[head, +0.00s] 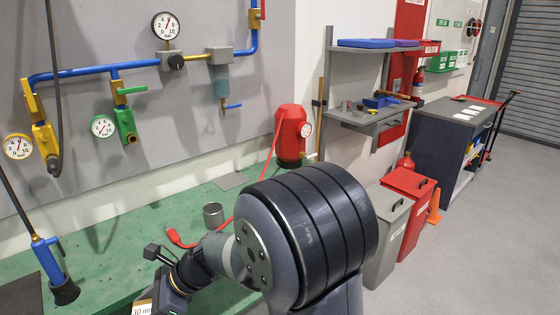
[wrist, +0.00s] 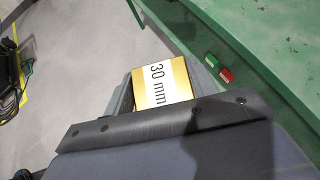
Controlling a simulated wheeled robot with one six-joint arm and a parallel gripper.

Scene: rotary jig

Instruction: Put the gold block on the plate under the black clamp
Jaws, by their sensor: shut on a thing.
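The gold block (wrist: 178,82), with a white label reading "30 mm", is held in my gripper (wrist: 160,98). In the wrist view a dark finger covers the block's lower part. In the head view my gripper (head: 168,294) is at the bottom left, over the front of the green bench, and the block's label (head: 145,308) shows at the picture's bottom edge. The wrist view shows the block beside the bench's edge, with grey floor behind it. I cannot make out the black clamp or its plate in either view.
The green bench (head: 110,240) carries a metal cup (head: 213,215), a red compressor tank (head: 291,135) with a red hose, and a dark flat piece (head: 20,297) at left. Green (wrist: 210,59) and red (wrist: 226,74) buttons sit on the bench's edge.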

